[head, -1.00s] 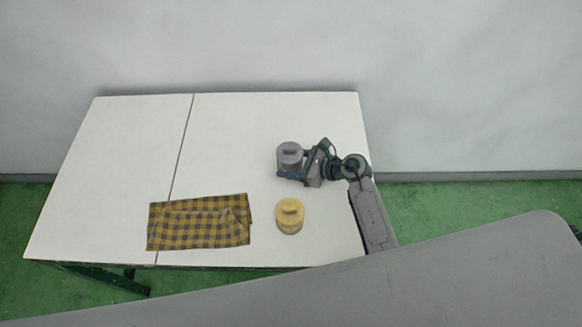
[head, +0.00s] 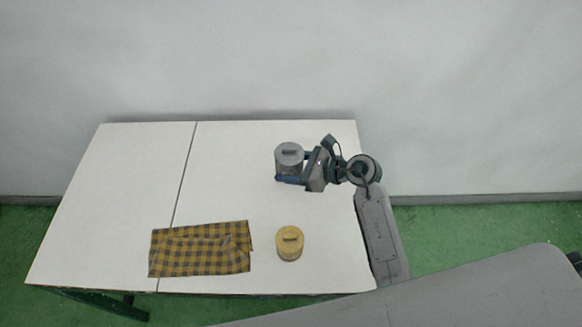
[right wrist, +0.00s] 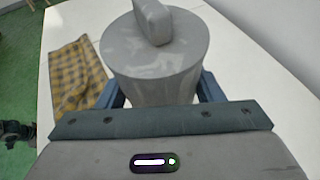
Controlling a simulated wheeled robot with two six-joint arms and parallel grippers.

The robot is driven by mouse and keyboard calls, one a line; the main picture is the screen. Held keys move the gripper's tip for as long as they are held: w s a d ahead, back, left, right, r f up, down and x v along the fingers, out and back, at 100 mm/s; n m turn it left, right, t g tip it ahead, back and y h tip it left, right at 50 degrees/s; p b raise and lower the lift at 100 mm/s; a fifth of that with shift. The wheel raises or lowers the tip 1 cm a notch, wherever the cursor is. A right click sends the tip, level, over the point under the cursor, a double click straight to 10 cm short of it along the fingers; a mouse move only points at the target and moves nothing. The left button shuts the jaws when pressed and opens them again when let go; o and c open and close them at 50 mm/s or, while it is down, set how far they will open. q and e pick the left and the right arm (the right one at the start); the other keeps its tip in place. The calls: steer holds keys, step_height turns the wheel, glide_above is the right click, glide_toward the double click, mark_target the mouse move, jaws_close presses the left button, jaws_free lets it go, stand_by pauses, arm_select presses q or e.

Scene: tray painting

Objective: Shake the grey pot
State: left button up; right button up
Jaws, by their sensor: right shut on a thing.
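The grey pot (head: 289,157), a lidded cylinder with a bar-shaped knob, is toward the back right of the white table in the head view. My right gripper (head: 291,170) is shut on it from the right, with blue fingers on either side of its body. In the right wrist view the grey pot (right wrist: 155,65) stands upright between the fingers (right wrist: 162,92); its lower part is hidden. It seems to be held above the table, though its underside does not show. My left gripper is not in view.
A yellow lidded pot (head: 289,244) stands near the table's front edge. A yellow-and-dark checked cloth (head: 200,249) lies to its left, also seen in the wrist view (right wrist: 78,75). The white table (head: 120,180) is bare at the left and back.

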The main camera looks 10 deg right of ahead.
mark_target(295, 155)
steer(key=shift+r+p, duration=1.7)
steer(key=shift+r, duration=0.9)
